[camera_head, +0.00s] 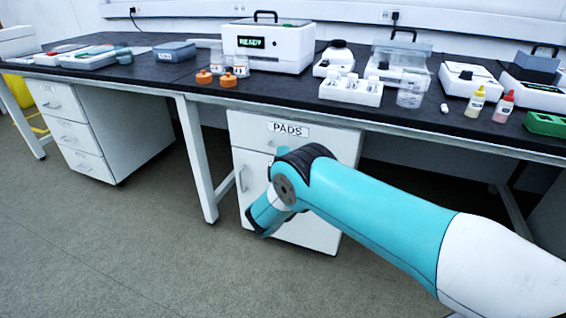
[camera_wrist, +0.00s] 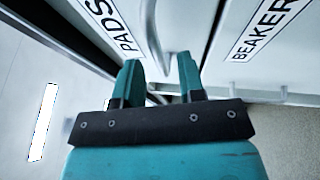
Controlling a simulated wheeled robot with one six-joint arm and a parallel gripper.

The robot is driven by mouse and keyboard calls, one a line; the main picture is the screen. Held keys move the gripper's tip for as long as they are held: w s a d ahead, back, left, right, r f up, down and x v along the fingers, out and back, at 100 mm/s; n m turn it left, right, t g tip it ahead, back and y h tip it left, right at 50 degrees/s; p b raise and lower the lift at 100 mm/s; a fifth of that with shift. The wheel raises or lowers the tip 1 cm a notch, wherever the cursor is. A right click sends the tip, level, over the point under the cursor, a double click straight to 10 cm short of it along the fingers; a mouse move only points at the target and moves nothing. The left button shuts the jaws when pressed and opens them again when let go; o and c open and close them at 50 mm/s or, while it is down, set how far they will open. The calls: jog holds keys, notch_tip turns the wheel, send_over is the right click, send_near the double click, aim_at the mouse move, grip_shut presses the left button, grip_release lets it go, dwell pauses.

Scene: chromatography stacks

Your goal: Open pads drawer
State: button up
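The pads drawer (camera_head: 245,134) is the white top drawer of the cabinet under the bench, with a "PADS" label (camera_head: 288,129). Its front looks flush with the cabinet in the head view. In the wrist view, its label (camera_wrist: 112,24) is at the upper left. A curved metal handle (camera_wrist: 173,62) shows just ahead of and between the fingertips. My gripper (camera_wrist: 158,61) is open, its two teal fingers apart. I cannot tell whether they touch the handle. In the head view my arm hides the fingertips and part of the drawer front.
A drawer labelled "BEAKER..." (camera_wrist: 268,28) lies beside the pads drawer in the wrist view. The dark bench top (camera_head: 190,85) overhangs the cabinet and carries several instruments. A bench leg (camera_head: 197,160) stands left of the cabinet. The floor (camera_head: 130,240) in front is clear.

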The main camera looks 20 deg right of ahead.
jog(key=shift+x, duration=1.6)
grip_shut()
jog(key=shift+s+a, duration=0.1)
